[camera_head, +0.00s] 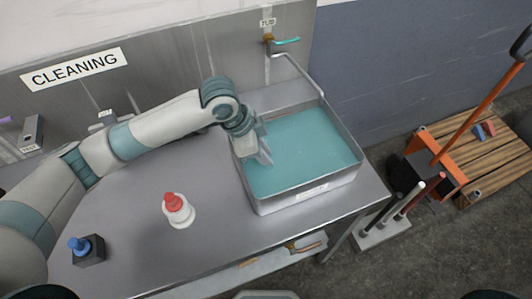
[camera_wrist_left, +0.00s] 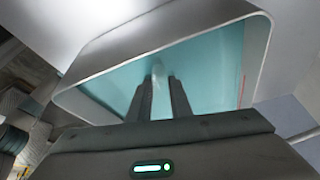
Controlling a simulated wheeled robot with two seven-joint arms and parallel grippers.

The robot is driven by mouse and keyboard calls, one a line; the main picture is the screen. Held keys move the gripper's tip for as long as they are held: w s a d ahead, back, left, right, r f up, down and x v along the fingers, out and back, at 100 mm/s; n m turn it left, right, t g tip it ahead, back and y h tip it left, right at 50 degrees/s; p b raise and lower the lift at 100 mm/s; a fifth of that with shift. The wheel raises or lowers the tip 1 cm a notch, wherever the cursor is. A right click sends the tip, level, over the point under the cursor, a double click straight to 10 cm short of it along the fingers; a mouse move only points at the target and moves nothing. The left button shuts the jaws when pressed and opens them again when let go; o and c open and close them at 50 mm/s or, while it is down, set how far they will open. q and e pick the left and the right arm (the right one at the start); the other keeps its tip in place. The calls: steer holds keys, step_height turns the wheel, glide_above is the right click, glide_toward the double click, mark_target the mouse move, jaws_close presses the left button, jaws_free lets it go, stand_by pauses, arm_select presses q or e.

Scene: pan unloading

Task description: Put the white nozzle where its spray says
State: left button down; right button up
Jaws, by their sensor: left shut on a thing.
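My left gripper (camera_head: 263,157) is over the left part of the metal tub (camera_head: 318,189), inside its left wall. In the left wrist view its two fingers (camera_wrist_left: 160,82) point into the tub and are shut on a small pale piece, which looks like the white nozzle (camera_wrist_left: 158,70). The fingers hide most of it, and no spray shows. The tub has a flat teal surface inside; I cannot tell how far above it the piece is. My right gripper is not in view.
A white bottle with a red top (camera_head: 177,210) stands on the metal counter (camera_head: 130,215). A blue piece (camera_head: 78,244) sits in a dark block (camera_head: 89,252) at front left. A tap (camera_head: 286,41) is above the tub. Brushes and a wooden pallet (camera_head: 490,165) are at right.

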arm_select(q)
steer(key=shift+f, duration=0.15)
steer(key=c, duration=1.6)
jaws_free()
steer(key=shift+r, duration=0.2)
steer(key=shift+b+v, duration=1.4)
steer(key=shift+v, duration=4.55)
